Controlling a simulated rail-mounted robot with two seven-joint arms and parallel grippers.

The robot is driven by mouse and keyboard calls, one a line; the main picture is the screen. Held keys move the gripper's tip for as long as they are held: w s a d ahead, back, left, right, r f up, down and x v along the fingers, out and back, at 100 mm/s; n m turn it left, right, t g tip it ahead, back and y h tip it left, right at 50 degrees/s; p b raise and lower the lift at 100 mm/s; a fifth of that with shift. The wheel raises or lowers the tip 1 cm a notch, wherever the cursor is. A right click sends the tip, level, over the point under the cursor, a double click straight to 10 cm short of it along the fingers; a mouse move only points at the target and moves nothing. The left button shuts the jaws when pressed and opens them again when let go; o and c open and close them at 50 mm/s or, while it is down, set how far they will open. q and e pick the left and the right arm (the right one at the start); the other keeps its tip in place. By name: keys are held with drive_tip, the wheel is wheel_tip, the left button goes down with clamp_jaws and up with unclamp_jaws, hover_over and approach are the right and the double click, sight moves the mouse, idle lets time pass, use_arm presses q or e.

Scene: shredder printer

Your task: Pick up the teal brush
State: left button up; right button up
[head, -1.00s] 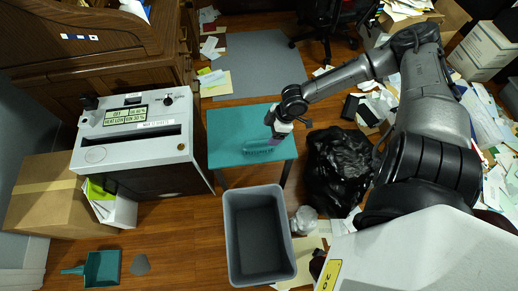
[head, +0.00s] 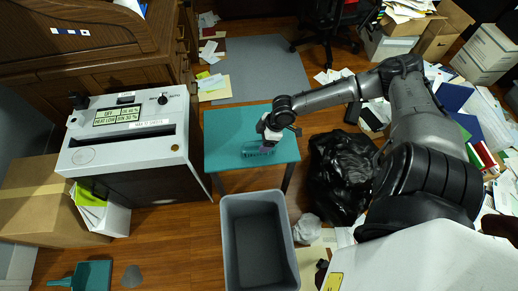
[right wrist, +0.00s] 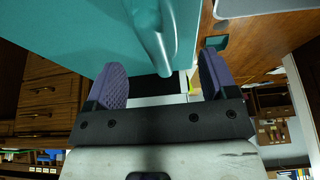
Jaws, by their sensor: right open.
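The teal brush (head: 252,151) lies on the teal table (head: 225,120), near its front edge in the head view. In the right wrist view the brush's teal handle (right wrist: 152,35) reaches down toward the space between the two purple finger pads. My right gripper (head: 268,143) is at the right end of the brush. In the right wrist view the right gripper (right wrist: 163,78) is open, one finger on each side of the handle's end. I cannot tell whether a finger touches it. My left gripper is not in view.
A grey bin (head: 254,245) stands in front of the table, and a shredder (head: 125,145) stands to its left. A black bag (head: 340,170) lies to its right. A teal dustpan (head: 92,275) lies on the floor at lower left. Papers litter the right side.

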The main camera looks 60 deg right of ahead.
sight(259, 142)
drive_tip(key=shift+b+x, duration=1.95)
drive_tip(key=shift+x, duration=0.7)
drive_tip(key=shift+w+r, duration=0.1)
drive_tip(key=shift+r, duration=0.05)
drive_tip(key=shift+c, duration=1.3)
drive_tip(key=c, duration=0.8)
drive_tip(key=shift+r, duration=0.1)
drive_tip(key=shift+c, duration=0.2)
